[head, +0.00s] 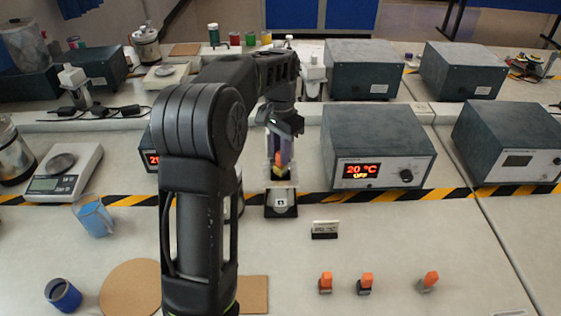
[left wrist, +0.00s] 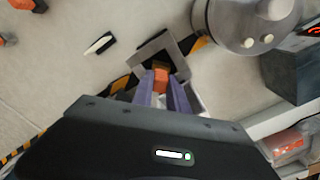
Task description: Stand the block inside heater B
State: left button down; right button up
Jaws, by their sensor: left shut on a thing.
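My left gripper (head: 278,160) points down, its purple fingers shut on a small block (left wrist: 161,79) with an orange end; the block also shows yellow and red in the head view (head: 279,162). A small open-topped heater (head: 281,200) with a dark base and light front stands just below and in front of the gripper. The mark on its front is too small to read surely. In the left wrist view its square metal rim (left wrist: 157,50) surrounds or lies just beyond the block; I cannot tell whether the block is inside. My right gripper is not in view.
A control box (head: 378,145) reading 20 °C OFF stands right of the gripper; another is partly hidden behind my arm. A small sign (head: 325,230) and three orange-topped pieces (head: 365,283) stand nearer. A scale (head: 64,172) and blue-filled beaker (head: 94,216) are left. The front right bench is mostly clear.

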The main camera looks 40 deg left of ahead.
aim_at(280, 169)
pick_arm(q)
notch_tip(280, 169, down, 3)
jog(key=shift+f, duration=0.1)
jog(key=shift+f, duration=0.15)
jog(key=c, duration=1.3)
grip_release()
